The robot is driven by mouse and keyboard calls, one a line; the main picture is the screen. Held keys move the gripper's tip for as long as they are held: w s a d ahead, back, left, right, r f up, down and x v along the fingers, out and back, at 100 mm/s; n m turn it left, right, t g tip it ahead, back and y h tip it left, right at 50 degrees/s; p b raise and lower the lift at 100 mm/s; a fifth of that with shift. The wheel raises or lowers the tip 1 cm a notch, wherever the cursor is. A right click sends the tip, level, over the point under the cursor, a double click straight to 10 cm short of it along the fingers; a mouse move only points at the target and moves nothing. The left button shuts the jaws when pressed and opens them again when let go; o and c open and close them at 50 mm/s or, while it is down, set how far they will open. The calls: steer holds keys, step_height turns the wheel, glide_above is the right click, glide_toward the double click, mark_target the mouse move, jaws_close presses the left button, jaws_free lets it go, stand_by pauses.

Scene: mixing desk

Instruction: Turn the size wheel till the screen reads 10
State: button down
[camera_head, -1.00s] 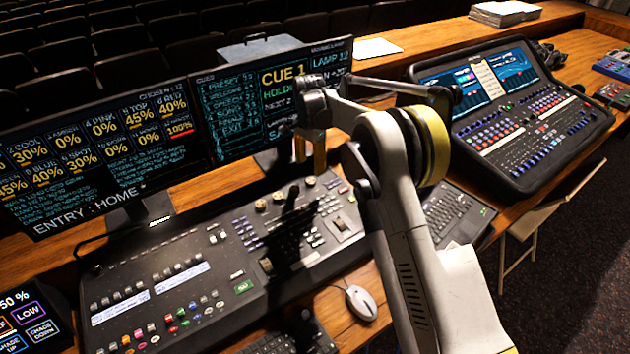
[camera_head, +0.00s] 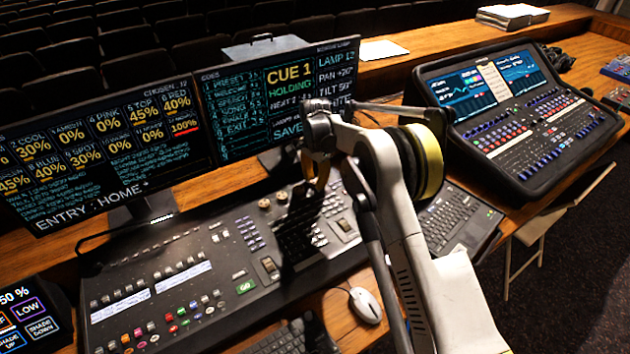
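The lighting desk (camera_head: 150,265) lies below two screens. Several small round wheels stand near its back edge; two of them (camera_head: 264,204) (camera_head: 282,196) show left of my gripper. I cannot tell which is the size wheel, and my arm may hide others. The right screen (camera_head: 232,110) reads CUE 1, HOLDING, LAMP 12, PAN +20 and a TILT line. I cannot make out a size value; my arm covers part of its lower right. My gripper (camera_head: 316,178) points down over the desk's back right part, its yellowish fingers close together. Whether they touch each other or a wheel is unclear.
The left screen (camera_head: 95,150) reads ENTRY : HOME. A white mouse (camera_head: 364,305) and a keyboard (camera_head: 458,215) lie near my arm. A second console (camera_head: 520,115) stands at the right. A small touch panel (camera_head: 30,320) sits at the lower left.

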mark_target(315, 181)
steer(key=shift+n, duration=0.4)
steer(key=n+b, duration=0.1)
steer(key=n, duration=0.2)
steer(key=shift+n, duration=2)
steer(key=c, duration=1)
jaws_free()
steer(key=shift+c, duration=0.2)
step_height(315, 181, up, 12)
